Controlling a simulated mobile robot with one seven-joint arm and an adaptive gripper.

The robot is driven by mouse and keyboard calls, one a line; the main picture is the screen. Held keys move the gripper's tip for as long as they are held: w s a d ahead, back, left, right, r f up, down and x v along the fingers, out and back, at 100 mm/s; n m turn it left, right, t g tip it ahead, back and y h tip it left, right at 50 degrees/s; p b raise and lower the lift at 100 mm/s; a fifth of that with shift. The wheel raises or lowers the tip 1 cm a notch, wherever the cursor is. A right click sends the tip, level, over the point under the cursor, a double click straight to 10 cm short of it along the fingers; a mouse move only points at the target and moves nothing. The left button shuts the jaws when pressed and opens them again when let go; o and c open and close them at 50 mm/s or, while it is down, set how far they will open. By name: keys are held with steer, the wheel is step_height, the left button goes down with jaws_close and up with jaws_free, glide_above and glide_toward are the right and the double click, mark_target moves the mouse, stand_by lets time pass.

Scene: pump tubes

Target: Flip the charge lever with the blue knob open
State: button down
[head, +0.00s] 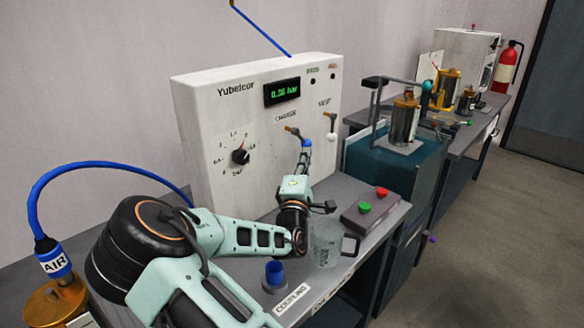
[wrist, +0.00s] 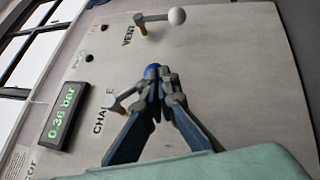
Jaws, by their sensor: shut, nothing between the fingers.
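The charge lever (head: 293,130) is on the front of the white Yubelcor panel, beside the label CHARGE. In the head view its blue knob (head: 306,143) hangs to the lower right of the brass pivot. The lever also shows in the wrist view (wrist: 114,105), where the blue knob (wrist: 152,70) sits at my fingertips. My gripper (head: 305,153) is shut and empty, its tips at or just under the knob; it also shows in the wrist view (wrist: 159,84). I cannot tell whether they touch. The fingers partly hide the lever's arm.
The vent lever with a white knob (head: 331,137) is close to the right of the charge lever. The display (head: 287,92) reads 0.36 bar. A glass mug (head: 326,243), a red and green button box (head: 371,207) and a blue coupling (head: 274,272) stand on the bench below.

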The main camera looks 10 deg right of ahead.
steer(key=w+d+r, duration=0.2)
steer(key=d, duration=0.1)
steer(key=shift+w, duration=0.1)
stand_by(0.4)
steer(key=s+r+v, duration=0.1)
steer(key=r+v, duration=0.2)
steer(key=v, duration=1.3)
steer(key=shift+s+a, duration=0.2)
